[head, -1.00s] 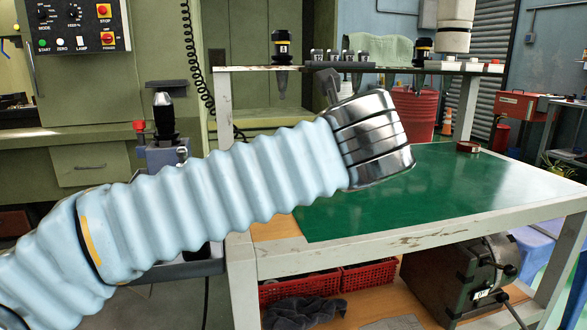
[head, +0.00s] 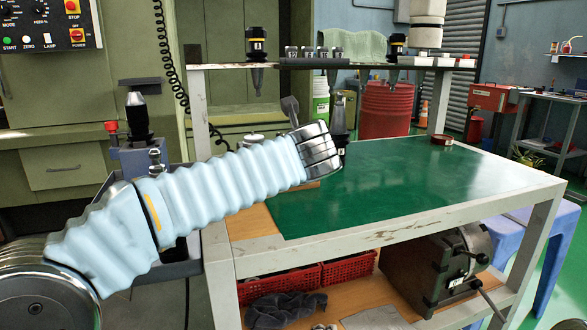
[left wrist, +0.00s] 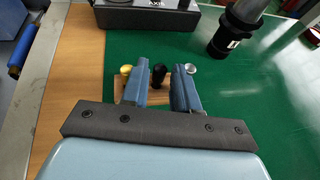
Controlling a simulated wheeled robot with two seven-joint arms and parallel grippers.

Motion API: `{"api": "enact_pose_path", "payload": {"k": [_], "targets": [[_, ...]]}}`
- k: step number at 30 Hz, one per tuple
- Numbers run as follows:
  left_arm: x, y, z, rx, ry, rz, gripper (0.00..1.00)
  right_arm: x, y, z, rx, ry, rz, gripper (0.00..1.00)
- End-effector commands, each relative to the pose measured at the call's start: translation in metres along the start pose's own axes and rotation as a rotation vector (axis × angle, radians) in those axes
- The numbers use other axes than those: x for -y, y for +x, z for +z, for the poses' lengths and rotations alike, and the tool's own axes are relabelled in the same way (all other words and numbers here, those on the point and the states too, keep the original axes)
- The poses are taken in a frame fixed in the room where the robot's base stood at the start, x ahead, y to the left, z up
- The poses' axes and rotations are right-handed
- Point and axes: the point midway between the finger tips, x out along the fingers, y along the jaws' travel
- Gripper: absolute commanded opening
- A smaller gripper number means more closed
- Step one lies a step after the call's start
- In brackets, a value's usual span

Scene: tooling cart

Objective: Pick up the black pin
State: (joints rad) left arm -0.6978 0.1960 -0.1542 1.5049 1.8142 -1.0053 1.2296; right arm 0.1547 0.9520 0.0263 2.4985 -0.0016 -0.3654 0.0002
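The black pin (left wrist: 158,73) shows in the left wrist view, with its rounded top between the two blue-grey fingers of my left gripper (left wrist: 159,82). The fingers are apart, one on each side of the pin, and I see a gap beside it. A yellow-topped pin (left wrist: 126,71) is just left of the left finger and a silver-topped pin (left wrist: 191,68) just right of the right finger. A wooden block (left wrist: 122,91) shows under them. In the head view my left arm hides the pins and most of the gripper. My right gripper is not in view.
A black tool holder (left wrist: 236,30) stands on the green mat (head: 400,180) beyond the pins; it also shows in the head view (head: 339,108). A dark grey box (left wrist: 148,12) is beyond the pins. A rear shelf (head: 330,65) carries tools. The mat's right side is mostly clear.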

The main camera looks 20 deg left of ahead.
Motion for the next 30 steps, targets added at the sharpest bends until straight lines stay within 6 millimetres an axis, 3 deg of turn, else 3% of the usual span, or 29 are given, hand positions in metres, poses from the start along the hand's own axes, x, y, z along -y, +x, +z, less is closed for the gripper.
{"api": "enact_pose_path", "payload": {"k": [3,9,20,28,30], "targets": [[0.000,0.000,0.000,0.000,0.000,0.000,0.26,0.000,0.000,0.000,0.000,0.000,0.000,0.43],[0.000,0.000,0.000,0.000,0.000,0.000,0.00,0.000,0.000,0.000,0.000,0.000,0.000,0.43],[0.000,-0.002,0.003,0.001,0.000,0.000,0.00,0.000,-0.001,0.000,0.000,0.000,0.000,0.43],[-0.001,-0.014,0.034,0.002,-0.003,0.000,0.00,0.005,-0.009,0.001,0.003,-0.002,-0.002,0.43],[-0.011,-0.023,0.041,0.003,-0.004,0.000,0.00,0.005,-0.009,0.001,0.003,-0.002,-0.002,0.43]]}}
